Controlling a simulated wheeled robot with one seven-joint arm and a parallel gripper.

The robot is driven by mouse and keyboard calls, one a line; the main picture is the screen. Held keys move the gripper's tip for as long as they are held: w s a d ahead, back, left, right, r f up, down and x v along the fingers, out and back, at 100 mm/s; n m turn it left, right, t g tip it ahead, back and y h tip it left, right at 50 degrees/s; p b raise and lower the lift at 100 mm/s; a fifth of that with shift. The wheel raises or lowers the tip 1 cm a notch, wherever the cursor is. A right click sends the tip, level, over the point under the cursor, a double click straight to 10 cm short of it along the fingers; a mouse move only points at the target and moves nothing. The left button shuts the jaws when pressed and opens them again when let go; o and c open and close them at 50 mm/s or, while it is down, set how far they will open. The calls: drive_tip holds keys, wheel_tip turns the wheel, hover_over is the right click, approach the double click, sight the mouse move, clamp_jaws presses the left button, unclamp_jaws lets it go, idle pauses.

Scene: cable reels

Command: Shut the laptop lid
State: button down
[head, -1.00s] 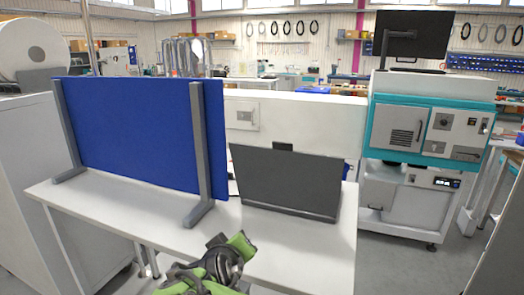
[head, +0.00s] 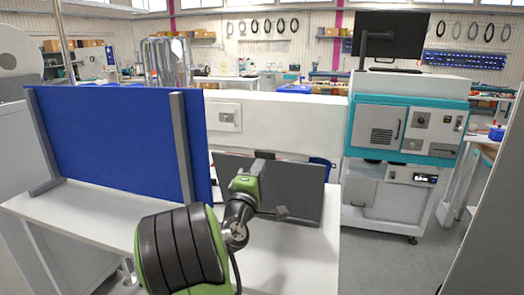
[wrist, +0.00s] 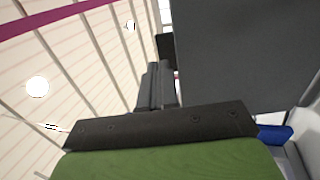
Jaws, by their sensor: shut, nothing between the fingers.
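The laptop (head: 305,190) stands open on the white table, its dark grey lid upright as a broad panel in the head view. No keyboard shows. My green and black gripper (head: 265,156) is in front of the lid's left part and hides some of it. In the wrist view the lid (wrist: 245,50) fills the upper right, beside the fingers. The two dark fingers (wrist: 156,86) lie together, shut and empty. I cannot tell whether they touch the lid.
A blue partition (head: 110,135) with grey posts stands on the table (head: 80,218), left of the laptop. A white and teal machine (head: 400,130) with a monitor (head: 390,35) stands behind to the right. The table's front right is clear.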

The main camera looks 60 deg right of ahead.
sight(265, 153)
drive_tip(key=p+x, duration=0.1)
drive_tip(key=x, duration=0.2)
drive_tip(key=shift+w+d, duration=0.1)
drive_tip(key=shift+d, duration=0.15)
drive_tip(key=shift+r, duration=0.1)
